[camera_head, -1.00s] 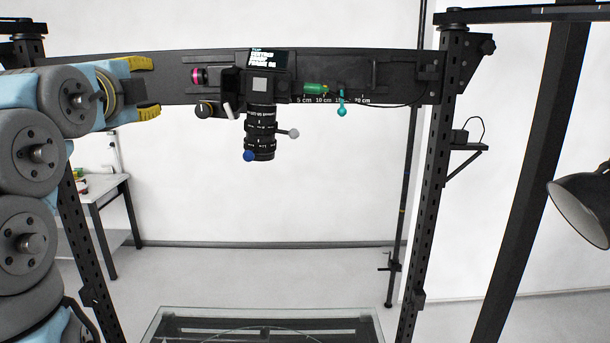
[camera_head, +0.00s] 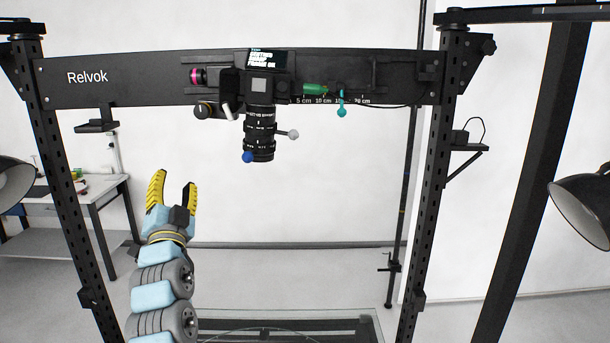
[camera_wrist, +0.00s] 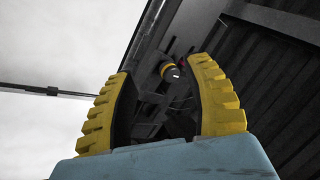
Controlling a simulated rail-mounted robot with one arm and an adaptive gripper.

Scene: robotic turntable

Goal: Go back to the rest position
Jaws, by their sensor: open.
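My gripper (camera_head: 172,183) points up at the lower left of the head view, below and left of the camera rig (camera_head: 262,95). Its two yellow ridged fingers are spread apart with nothing between them. In the wrist view the fingers (camera_wrist: 160,100) are also open and empty. Beyond them a dark knob with a yellow ring (camera_wrist: 168,70) shows. The gripper is apart from the rig and the crossbar.
A black crossbar (camera_head: 150,85) spans two black posts, the left (camera_head: 70,190) and the right (camera_head: 428,190). A glass-topped turntable (camera_head: 365,325) is at the bottom. Lamps stand at both sides, the right one (camera_head: 580,210) large. A table (camera_head: 100,188) stands behind left.

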